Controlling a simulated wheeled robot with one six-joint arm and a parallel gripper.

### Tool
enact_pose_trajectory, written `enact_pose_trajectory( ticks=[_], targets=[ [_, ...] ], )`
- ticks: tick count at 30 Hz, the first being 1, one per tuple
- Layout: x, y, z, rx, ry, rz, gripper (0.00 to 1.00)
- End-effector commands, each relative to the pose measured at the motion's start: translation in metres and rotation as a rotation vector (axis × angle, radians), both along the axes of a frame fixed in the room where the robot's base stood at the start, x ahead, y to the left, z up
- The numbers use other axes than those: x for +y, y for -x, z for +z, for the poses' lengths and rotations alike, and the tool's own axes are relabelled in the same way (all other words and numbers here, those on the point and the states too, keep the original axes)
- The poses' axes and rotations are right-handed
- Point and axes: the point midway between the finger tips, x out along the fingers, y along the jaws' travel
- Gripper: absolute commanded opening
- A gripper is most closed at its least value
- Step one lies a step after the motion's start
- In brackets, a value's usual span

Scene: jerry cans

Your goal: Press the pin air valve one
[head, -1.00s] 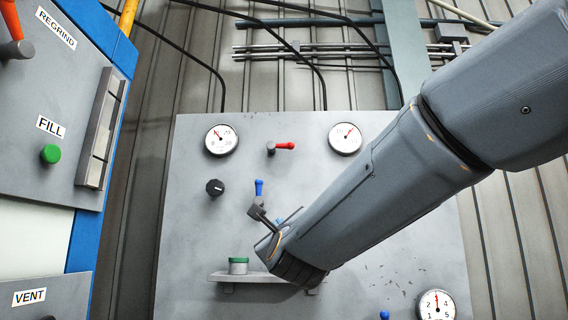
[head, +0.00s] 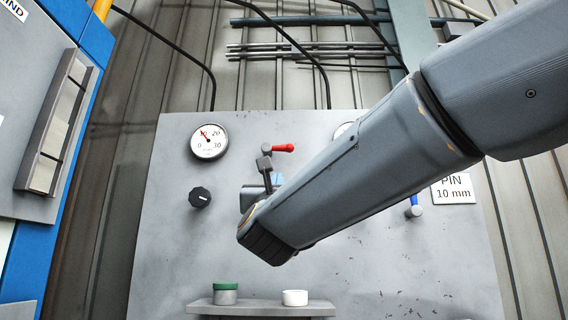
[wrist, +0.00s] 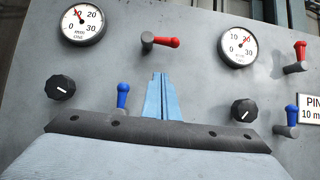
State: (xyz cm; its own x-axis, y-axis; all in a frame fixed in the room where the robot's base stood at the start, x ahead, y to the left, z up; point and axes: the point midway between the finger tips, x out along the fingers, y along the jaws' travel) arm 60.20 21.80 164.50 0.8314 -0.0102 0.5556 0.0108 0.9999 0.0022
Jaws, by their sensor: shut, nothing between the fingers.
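A gauge panel (head: 175,240) faces me, with pairs of valve levers on it. A red lever (head: 284,148) sits level near the top; it also shows in the wrist view (wrist: 166,42). A blue lever (wrist: 122,95) stands upright below it, left of my fingers in the wrist view; my wrist hides it in the head view. On the right are an upright red lever (wrist: 301,50) and a blue lever (wrist: 291,115). No readable label marks which is pin air valve one. My gripper (wrist: 160,95) is shut and empty, its light blue fingers below the level red lever.
Gauges (head: 208,141) and black knobs (head: 200,197) flank the levers. A shelf (head: 260,308) below holds a green-topped container (head: 226,293) and a white one (head: 295,297). A blue-edged cabinet (head: 62,200) stands left. A PIN 10 mm sign (head: 453,190) is at right.

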Motion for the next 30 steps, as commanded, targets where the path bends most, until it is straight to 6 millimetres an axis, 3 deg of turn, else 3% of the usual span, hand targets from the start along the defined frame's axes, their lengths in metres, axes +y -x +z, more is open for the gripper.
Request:
enact_pose_trajectory(
  ticks=[7,14,30],
  targets=[
    [-0.015,-0.005,0.0,0.0,0.001,-0.024,0.0],
    [-0.017,-0.014,0.007,0.002,0.003,-0.028,0.0],
    [-0.018,-0.087,0.057,0.002,0.002,-0.026,0.0]
  ],
)
